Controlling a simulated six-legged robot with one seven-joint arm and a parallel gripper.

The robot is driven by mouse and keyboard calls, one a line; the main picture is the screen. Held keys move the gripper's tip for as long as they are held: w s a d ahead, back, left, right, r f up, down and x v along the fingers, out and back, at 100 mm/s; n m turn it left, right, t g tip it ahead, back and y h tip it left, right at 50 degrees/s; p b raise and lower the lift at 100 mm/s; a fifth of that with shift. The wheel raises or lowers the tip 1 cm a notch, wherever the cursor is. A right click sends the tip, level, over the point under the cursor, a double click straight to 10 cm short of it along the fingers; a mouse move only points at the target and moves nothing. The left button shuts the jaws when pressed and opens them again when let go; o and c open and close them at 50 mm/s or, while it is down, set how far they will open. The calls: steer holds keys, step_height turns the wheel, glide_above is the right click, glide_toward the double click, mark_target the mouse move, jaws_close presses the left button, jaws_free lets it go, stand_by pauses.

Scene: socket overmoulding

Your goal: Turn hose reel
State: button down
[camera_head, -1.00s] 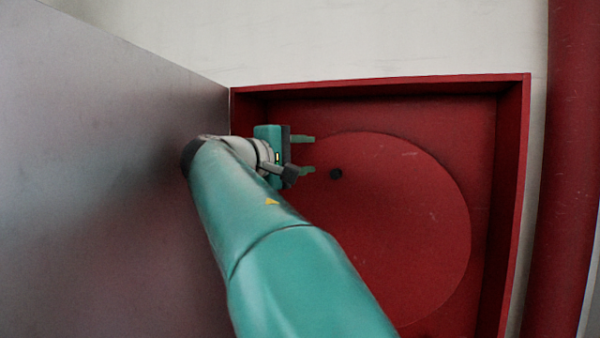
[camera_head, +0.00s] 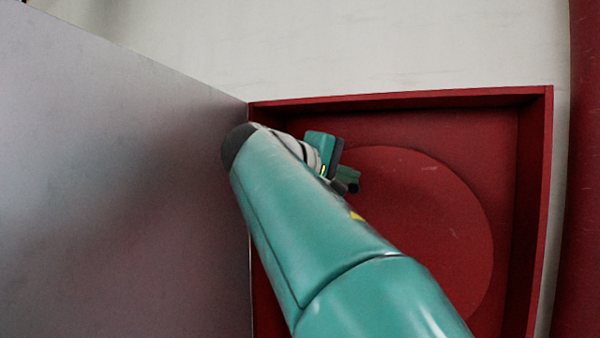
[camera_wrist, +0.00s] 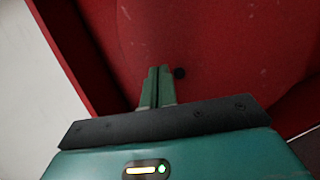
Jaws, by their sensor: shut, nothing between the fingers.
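The hose reel (camera_head: 440,220) is a large red disc set inside an open red cabinet (camera_head: 400,97). A small dark round spot (camera_wrist: 180,73), perhaps a knob or hole, shows on the disc in the wrist view; in the head view it is hidden behind my arm. My gripper (camera_wrist: 159,70) is shut and empty, its green fingers side by side. In the wrist view the fingertips appear just left of the dark spot; I cannot tell whether they touch it. In the head view my gripper's body (camera_head: 322,150) is at the disc's upper left, partly covered by my arm.
A large grey panel (camera_head: 110,190), perhaps the cabinet door, stands at the left, close to my arm. The cabinet's side wall (camera_head: 540,200) bounds the right. A red pipe (camera_head: 585,200) stands beyond it, against a pale wall (camera_head: 350,45).

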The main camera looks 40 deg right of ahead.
steer(key=s+d+f+m+t+y, duration=0.2)
steer(key=s+d+f+m+y, duration=0.2)
steer(key=d+f+m+y, duration=0.15)
steer(key=m+t+y, duration=0.4)
steer(key=m+t, duration=0.6)
steer(key=m, duration=0.1)
glide_toward(368, 179)
steer(key=x, duration=0.2)
steer(key=d+x, duration=0.1)
steer(key=x, duration=0.1)
steer(key=shift+s, duration=0.15)
steer(key=shift+w+a+f, duration=0.2)
steer(key=shift+w+f, duration=0.1)
steer(key=shift+w, duration=0.2)
steer(key=shift+w+a+f, duration=0.25)
steer(key=shift+w+f, duration=0.05)
steer(key=shift+w, duration=0.2)
steer(key=shift+w+a+f, duration=0.2)
steer(key=shift+w+a, duration=0.05)
steer(key=shift+w+f, duration=0.2)
steer(key=shift+w, duration=0.15)
steer(key=shift+s, duration=0.1)
